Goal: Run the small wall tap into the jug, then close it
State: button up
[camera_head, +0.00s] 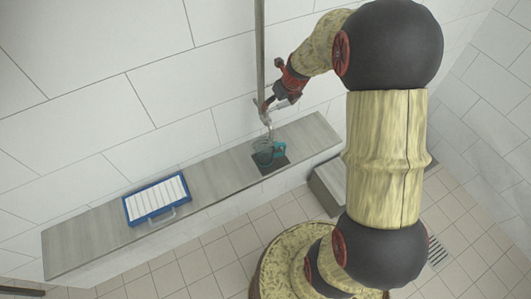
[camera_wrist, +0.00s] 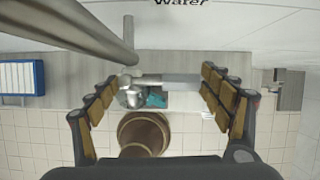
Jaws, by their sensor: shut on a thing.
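The small wall tap (camera_head: 266,120) sits at the foot of a grey vertical pipe, above the shelf. In the wrist view its grey lever (camera_wrist: 180,81) lies sideways between my fingers. A clear jug (camera_head: 263,156) with a teal handle stands upright on a dark mat (camera_head: 266,172) below the tap. In the wrist view the tap partly hides the jug (camera_wrist: 156,99). I cannot tell whether water runs or how full the jug is.
The grey shelf (camera_head: 95,235) runs along the tiled wall. A blue-framed tray (camera_head: 157,199) with white strips lies on it to the left. The pipe (camera_head: 260,50) rises close to my gripper. A grey box (camera_head: 326,186) stands below the shelf's right end.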

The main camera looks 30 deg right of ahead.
jog(key=shift+f, duration=0.1)
jog(key=o, duration=1.2)
jog(key=shift+w, duration=0.1)
jog(key=shift+o, duration=0.2)
jog(key=shift+r, duration=0.2)
jog(key=v, duration=1.1)
jog(key=shift+r, duration=0.35)
